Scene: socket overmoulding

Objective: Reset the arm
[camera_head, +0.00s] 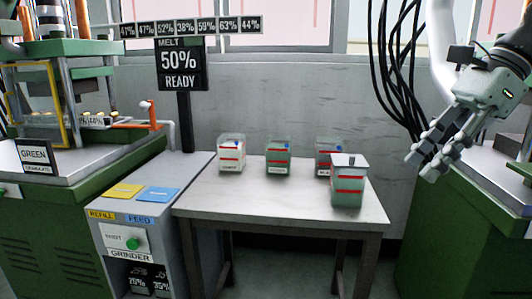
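My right gripper (423,167) shows at the right side of the head view, its arm coming in from the upper right. It points down and to the left, and its two fingers are apart with nothing between them. It is in the air near the green machine on the right (460,190) and to the right of the grey table (270,200). My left gripper is not in view.
A lidded container (348,184) stands at the table's front right. Three more containers stand behind it: left (231,155), middle (278,158) and right (326,150). A grinder (135,240) stands left of the table. Black cables (395,75) hang beside my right arm.

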